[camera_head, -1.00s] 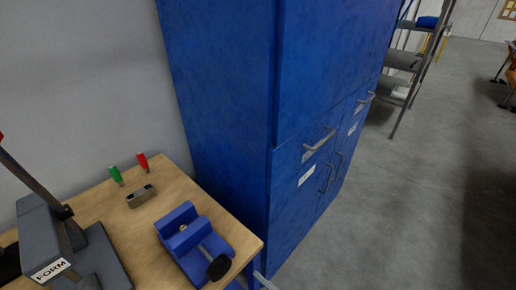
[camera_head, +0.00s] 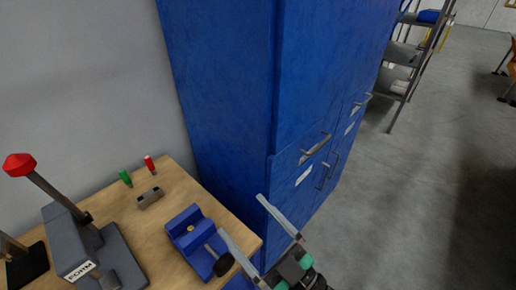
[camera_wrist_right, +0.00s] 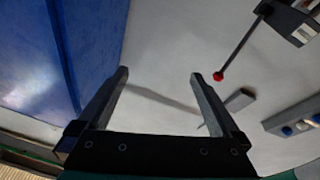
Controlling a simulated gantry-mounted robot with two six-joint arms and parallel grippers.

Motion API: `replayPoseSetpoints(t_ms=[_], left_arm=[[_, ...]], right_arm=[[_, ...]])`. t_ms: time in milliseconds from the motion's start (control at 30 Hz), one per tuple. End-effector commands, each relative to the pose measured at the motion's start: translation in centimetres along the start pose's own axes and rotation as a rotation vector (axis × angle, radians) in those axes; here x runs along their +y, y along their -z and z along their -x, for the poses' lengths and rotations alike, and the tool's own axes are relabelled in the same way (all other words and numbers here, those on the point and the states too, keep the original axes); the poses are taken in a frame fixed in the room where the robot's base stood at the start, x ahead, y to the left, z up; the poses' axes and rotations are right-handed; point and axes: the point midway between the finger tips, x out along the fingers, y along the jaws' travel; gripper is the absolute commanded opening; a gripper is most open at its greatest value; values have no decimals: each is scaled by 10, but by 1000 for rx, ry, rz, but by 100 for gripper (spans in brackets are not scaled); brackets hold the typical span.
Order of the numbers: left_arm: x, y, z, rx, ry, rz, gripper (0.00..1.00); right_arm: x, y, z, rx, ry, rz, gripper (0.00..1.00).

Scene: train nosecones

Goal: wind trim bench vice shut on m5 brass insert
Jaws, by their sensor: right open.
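The blue trim bench vice (camera_head: 183,238) sits on the wooden bench near its right front edge. Its screw ends in a black knob (camera_head: 224,265) toward the front. A small brass-coloured spot, seemingly the M5 brass insert (camera_head: 191,228), shows between the vice jaws; whether they touch it is too small to tell. My right gripper (camera_head: 243,216) is open and empty, its long fingers spread at the vice's right, one fingertip close to the knob side. In the right wrist view the open fingers (camera_wrist_right: 160,76) hold nothing. My left gripper is not in view.
A grey press labelled FORM (camera_head: 68,240) with a red-knobbed lever (camera_head: 20,165) stands left on the bench (camera_head: 150,225). A grey block (camera_head: 150,197) and green (camera_head: 125,177) and red (camera_head: 149,163) handles are behind. A tall blue cabinet (camera_head: 225,90) rises beyond the bench's right end.

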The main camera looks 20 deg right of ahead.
Motion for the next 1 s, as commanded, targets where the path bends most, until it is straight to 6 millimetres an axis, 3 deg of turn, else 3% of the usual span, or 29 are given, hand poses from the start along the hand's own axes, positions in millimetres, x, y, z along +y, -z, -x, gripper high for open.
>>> replayPoseSetpoints(t_ms=[33,500,700,1000], left_arm=[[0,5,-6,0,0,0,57],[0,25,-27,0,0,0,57],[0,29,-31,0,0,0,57],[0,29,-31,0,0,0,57]], right_arm=[[6,15,-5,16,-7,11,100],[48,107,-34,130,-68,98,100],[57,127,-38,155,-84,118,100],[58,130,-39,160,-87,122,100]])
